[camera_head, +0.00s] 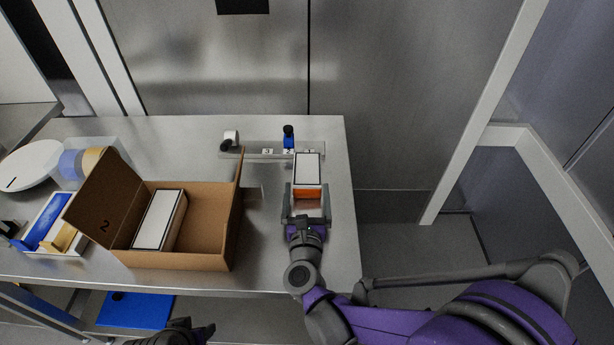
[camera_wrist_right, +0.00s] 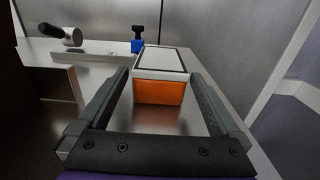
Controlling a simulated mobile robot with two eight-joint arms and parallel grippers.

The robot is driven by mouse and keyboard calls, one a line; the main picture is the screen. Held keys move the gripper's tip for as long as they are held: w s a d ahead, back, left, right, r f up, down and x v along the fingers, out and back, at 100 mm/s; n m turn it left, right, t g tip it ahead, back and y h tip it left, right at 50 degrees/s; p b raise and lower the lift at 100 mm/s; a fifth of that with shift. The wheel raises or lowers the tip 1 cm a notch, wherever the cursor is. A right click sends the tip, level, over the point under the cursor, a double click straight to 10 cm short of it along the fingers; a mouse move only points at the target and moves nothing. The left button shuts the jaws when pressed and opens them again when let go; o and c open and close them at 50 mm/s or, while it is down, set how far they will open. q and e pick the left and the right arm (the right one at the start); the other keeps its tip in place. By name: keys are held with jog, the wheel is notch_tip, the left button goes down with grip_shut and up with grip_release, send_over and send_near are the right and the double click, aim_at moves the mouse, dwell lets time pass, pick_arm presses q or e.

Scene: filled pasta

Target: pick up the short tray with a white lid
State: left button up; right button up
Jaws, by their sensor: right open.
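A short tray with a white lid (camera_head: 307,168) and an orange front stands near the right end of the metal table. It also shows in the right wrist view (camera_wrist_right: 159,92), straight ahead. My right gripper (camera_head: 306,188) is open, with one finger on each side of the tray's near end. In the right wrist view a gap shows between the fingers and the tray's sides. Part of my left arm's dark end (camera_head: 178,333) shows at the bottom edge; its jaws cannot be made out.
An open cardboard box (camera_head: 185,258) on the table holds another white-lidded tray (camera_head: 157,220). Behind the short tray are a blue-bodied stamp-like item (camera_head: 288,138) and a white roll with a dark end (camera_head: 231,137). The table's right edge is close to the gripper.

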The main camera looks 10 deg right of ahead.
aim_at(307, 168)
jog(key=shift+x, duration=3.9)
jog(key=shift+s+r, duration=0.1)
jog(key=c, duration=1.2)
